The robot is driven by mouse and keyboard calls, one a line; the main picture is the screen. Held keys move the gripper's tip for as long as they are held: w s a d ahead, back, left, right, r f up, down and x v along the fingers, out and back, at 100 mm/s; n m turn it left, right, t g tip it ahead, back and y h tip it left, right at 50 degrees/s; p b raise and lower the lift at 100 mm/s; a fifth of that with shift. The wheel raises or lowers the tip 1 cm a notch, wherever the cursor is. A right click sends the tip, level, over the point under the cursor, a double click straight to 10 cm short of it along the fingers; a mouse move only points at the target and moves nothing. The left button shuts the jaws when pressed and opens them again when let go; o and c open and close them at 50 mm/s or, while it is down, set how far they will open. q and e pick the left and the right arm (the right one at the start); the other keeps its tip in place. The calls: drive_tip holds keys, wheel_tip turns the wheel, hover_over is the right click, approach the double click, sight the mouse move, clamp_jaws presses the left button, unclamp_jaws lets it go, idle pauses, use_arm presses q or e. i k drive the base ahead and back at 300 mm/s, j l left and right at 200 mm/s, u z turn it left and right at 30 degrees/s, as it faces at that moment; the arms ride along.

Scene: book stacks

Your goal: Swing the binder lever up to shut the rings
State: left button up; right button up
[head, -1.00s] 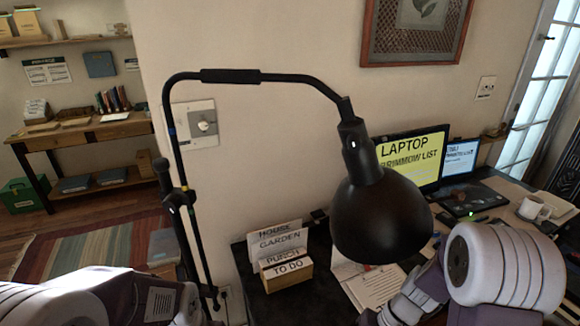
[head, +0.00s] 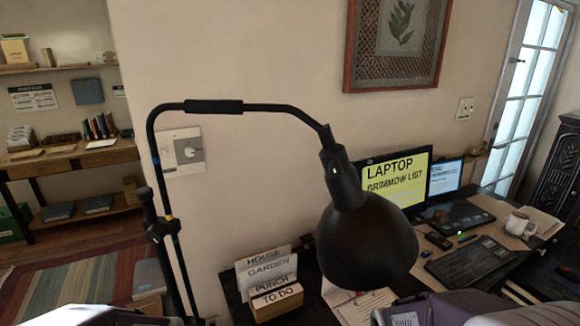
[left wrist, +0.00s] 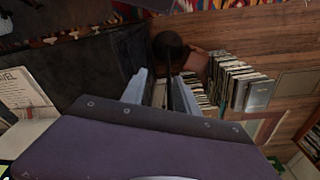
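No binder, rings or lever can be made out in either view. A white printed sheet (head: 368,306) lies on the dark desk, partly hidden by the lamp shade; I cannot tell whether it belongs to a binder. My left gripper (left wrist: 160,92) shows in the left wrist view with its two grey fingers apart and nothing clearly between them. A dark rounded thing (left wrist: 170,50) is just beyond the fingertips; I cannot tell what it is. My right gripper is outside both views; only parts of my arms show at the head view's bottom edge.
A black lamp (head: 368,235) on a bent pole blocks the middle of the head view. A card holder (head: 278,302), a laptop (head: 460,212), a mug (head: 519,223) and a keyboard (head: 470,262) are on the desk. Several books (left wrist: 225,80) show in the left wrist view.

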sight(360, 295)
drive_tip(key=i+l+u, duration=0.1)
drive_tip(key=l+u, duration=0.25)
drive_tip(key=l, duration=0.45)
drive_tip(key=l+u, duration=0.35)
drive_tip(key=l, duration=0.45)
